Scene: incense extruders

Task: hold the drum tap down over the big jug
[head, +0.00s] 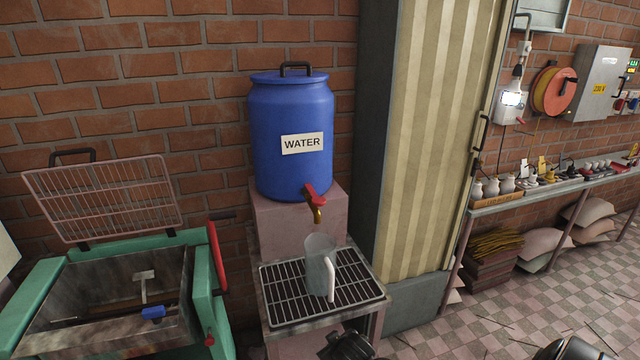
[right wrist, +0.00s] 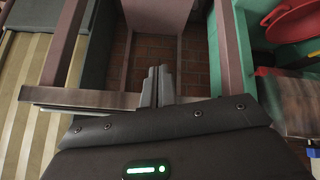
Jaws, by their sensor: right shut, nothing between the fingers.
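The blue water drum (head: 291,110) stands on a pinkish block. Its tap (head: 317,202) has a red lever above a brass spout that points down. The big jug (head: 319,262), grey and see-through with a white handle (head: 330,280), stands upright on the drip grate (head: 283,292) under the spout. I see no water stream. My right gripper's fingers show shut and empty in the right wrist view (right wrist: 158,85), low in front of the stand. In the head view only a dark part of it shows at the bottom edge, apart from jug and tap. My left gripper is out of view.
A green-framed basin (head: 205,300) with a raised wire lid (head: 103,198) and a red wheel stands left of the stand. A striped panel (head: 435,140) rises close on the right. A shelf (head: 560,190) with small items runs further right.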

